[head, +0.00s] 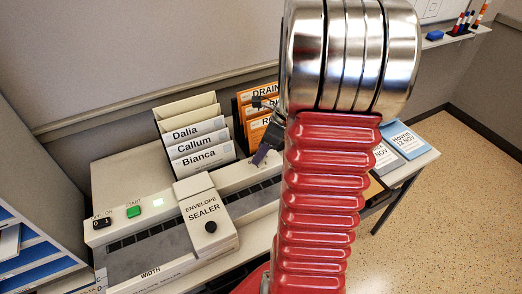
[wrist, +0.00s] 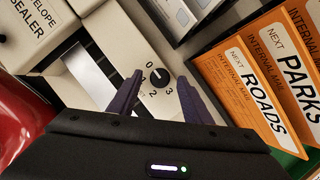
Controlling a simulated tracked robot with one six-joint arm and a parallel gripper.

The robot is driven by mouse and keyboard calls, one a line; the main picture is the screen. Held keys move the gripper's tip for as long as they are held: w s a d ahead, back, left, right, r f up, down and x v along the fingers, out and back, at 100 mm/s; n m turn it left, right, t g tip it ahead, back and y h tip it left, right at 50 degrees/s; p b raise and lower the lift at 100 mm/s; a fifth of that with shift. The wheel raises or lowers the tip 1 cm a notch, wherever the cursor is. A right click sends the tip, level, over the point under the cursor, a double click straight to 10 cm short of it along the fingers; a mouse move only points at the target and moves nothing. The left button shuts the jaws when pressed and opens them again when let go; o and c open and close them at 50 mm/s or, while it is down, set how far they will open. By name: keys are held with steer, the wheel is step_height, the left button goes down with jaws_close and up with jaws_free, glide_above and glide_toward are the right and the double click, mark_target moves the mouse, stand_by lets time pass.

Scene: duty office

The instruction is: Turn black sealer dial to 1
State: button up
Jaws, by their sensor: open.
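The black sealer dial (wrist: 159,77) sits on the pale end panel of the envelope sealer in the wrist view. Figures 0, 2 and 3 show around it; the 1 is not readable beside my left finger. A small light mark on the dial seems to be on the side toward 0, but it is too small to be sure. My gripper (wrist: 160,84) is open, with its dark purple fingers on either side of the dial. I cannot tell whether they touch it. In the head view the sealer (head: 210,215) shows, but my arm hides the dial.
Orange folders (wrist: 262,100) stand close to the right of the dial. White name folders (head: 200,145) stand behind the sealer. A black knob (head: 210,227) is on the sealer's head, and a green start button (head: 134,211) is at left. Papers (head: 408,140) lie at right.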

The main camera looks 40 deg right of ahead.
steer(key=shift+f, duration=0.25)
steer(key=shift+c, duration=0.7)
steer(key=c, duration=0.9)
